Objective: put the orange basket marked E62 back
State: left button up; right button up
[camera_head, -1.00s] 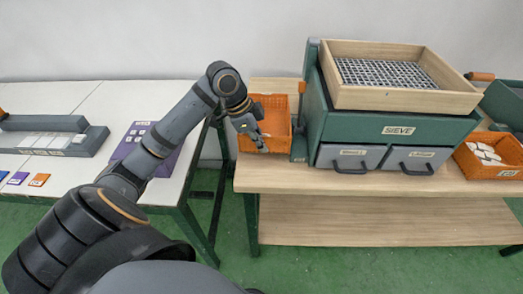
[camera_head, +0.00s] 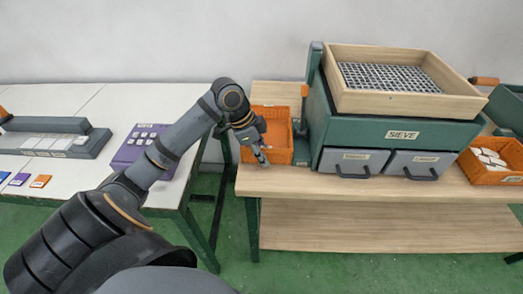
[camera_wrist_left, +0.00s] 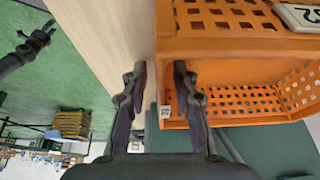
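An empty orange basket (camera_head: 279,113) stands on the wooden table, left of the sieve box. Its slotted wall fills the upper right of the left wrist view (camera_wrist_left: 235,50). A white label (camera_wrist_left: 300,16) there is cut off by the frame, so I cannot read its full mark. My left gripper (camera_head: 263,158) is at the basket's front. In the left wrist view my left gripper (camera_wrist_left: 161,68) has its fingers apart, with a basket edge showing between the tips; contact is unclear. A dark arm end (camera_wrist_left: 40,38), apparently my right gripper, shows far off there.
The green sieve box (camera_head: 392,132) with two grey drawers stands directly right of the basket. Another orange basket (camera_head: 485,177) with white pieces is at the far right. A white table (camera_head: 75,98) with a purple block (camera_head: 132,152) is on the left, across a gap.

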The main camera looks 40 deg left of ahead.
pick_arm(q)
jog(key=p+v, duration=0.1)
jog(key=v, duration=0.8)
jog(key=shift+a+f, duration=0.1)
jog(key=shift+s+a+r+b, duration=0.1)
jog(key=shift+a+r+b, duration=0.05)
jog(key=shift+r+b, duration=0.2)
jog(key=shift+v, duration=0.85)
jog(key=shift+r+b, duration=0.3)
jog(key=shift+r, duration=0.1)
pick_arm(e)
jog(key=shift+w, duration=0.2)
